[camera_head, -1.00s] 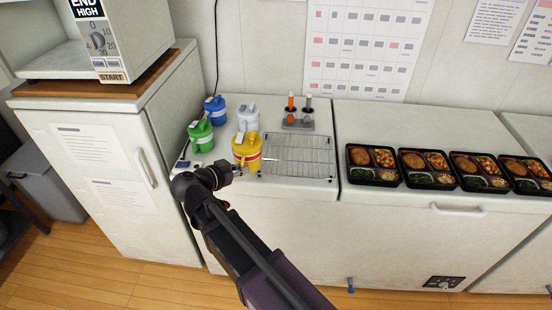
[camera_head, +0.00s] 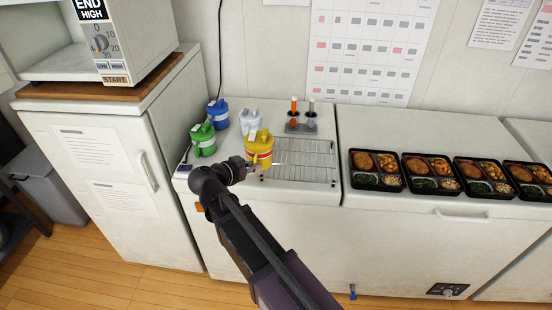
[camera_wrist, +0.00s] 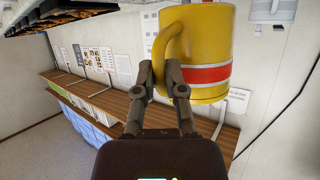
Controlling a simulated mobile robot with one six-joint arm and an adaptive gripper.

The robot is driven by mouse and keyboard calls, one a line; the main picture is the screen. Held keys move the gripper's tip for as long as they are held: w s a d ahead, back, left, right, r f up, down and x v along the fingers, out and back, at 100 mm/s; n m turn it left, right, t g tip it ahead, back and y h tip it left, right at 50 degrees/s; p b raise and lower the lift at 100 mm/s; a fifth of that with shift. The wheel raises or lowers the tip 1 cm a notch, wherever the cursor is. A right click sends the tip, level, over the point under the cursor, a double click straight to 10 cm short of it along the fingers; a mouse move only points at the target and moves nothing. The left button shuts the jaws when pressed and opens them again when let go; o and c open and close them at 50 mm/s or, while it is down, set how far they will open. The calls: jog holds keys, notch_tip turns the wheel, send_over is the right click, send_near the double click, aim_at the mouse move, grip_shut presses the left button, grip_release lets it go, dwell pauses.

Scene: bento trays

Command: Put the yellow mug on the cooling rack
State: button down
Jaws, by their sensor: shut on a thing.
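The yellow mug (camera_head: 261,152), with a red and white band, is upright at the left edge of the wire cooling rack (camera_head: 318,160) and overlaps it in the head view. Whether it is over or touching the rack is unclear. My gripper (camera_head: 249,170) is at the mug's near side. In the wrist view, the fingers of my gripper (camera_wrist: 163,78) are closed on the handle of the yellow mug (camera_wrist: 209,45). The rack's visible wires are bare.
A green mug (camera_head: 203,140), a blue mug (camera_head: 218,113) and a white mug (camera_head: 250,122) stand left of and behind the yellow mug. A holder with two upright tools (camera_head: 301,127) stands behind the rack. Several bento trays (camera_head: 376,184) line the right.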

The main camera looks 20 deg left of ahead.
aim_at(272, 152)
jog(key=w+d, duration=0.1)
jog(key=w, duration=0.2)
jog(key=w+d, duration=0.1)
jog(key=w, duration=0.2)
jog(key=w+d+f, duration=0.1)
jog(key=w, duration=0.2)
jog(key=shift+w+d+b, duration=0.15)
jog(key=shift+d+b, duration=0.1)
jog(key=shift+b, duration=0.15)
jog(key=shift+w+d, duration=0.2)
jog(key=shift+w, duration=0.35)
jog(key=shift+w+f+b, duration=0.1)
jog(key=shift+f+b, duration=0.2)
jog(key=shift+b, duration=0.05)
notch_tip(272, 152, down, 3)
jog(key=b, duration=0.3)
jog(key=c, duration=0.7)
grip_release()
